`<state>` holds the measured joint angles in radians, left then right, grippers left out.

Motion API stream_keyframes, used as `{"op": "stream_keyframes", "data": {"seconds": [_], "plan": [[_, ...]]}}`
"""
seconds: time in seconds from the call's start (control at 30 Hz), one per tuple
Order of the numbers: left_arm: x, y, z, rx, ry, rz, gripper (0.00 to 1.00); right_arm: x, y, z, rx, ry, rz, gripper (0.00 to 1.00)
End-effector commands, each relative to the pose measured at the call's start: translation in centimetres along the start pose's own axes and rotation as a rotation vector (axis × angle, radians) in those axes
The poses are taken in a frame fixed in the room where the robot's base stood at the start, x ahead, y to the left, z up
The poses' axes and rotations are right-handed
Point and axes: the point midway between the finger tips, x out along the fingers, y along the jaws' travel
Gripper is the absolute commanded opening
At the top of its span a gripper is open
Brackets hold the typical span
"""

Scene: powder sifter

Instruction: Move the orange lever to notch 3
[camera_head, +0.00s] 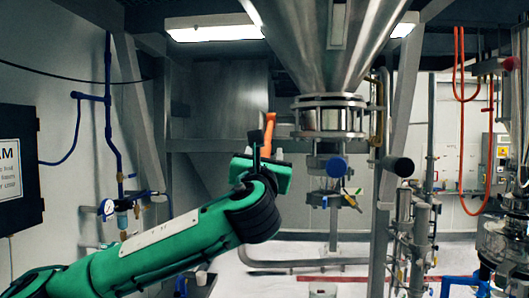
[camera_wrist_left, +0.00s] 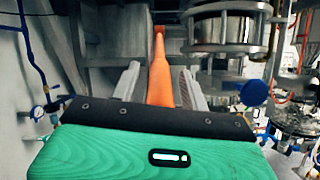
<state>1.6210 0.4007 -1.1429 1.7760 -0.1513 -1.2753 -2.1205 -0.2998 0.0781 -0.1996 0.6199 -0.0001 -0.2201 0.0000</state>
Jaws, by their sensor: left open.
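The orange lever (camera_head: 268,134) stands upright in the head view, left of the metal collar under the hopper. My left gripper (camera_head: 262,150) is at the lever's lower part, and its green body hides the lever's lower end. In the left wrist view the lever (camera_wrist_left: 160,75) runs up between the two grey fingers of my left gripper (camera_wrist_left: 158,82). The fingers are open, with a gap on each side of the lever. No notch marks can be made out. My right gripper is in neither view.
The steel hopper (camera_head: 325,50) with its collar (camera_head: 330,117) hangs right of the lever. A valve with a blue knob (camera_head: 337,166) sits below it. Pipes (camera_head: 412,235) stand at the right. A pressure gauge (camera_head: 106,207) and blue pipe are on the left wall.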

Motion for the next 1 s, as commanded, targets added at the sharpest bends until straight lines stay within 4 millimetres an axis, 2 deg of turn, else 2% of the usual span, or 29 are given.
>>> {"op": "stream_keyframes", "data": {"seconds": [0.07,0.3,0.57,1.0], "plan": [[0.0,0.0,0.0,0.0,0.0,0.0,0.45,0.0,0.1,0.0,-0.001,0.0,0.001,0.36],[0.0,0.0,0.0,0.0,0.0,0.0,0.0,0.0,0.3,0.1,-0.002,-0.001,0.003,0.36],[-0.1,-0.1,-0.6,-0.001,-0.01,0.003,0.0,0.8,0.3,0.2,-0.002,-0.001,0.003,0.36],[-0.1,-0.7,-4.0,-0.002,-0.142,0.032,0.0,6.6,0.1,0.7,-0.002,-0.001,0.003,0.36]]}}
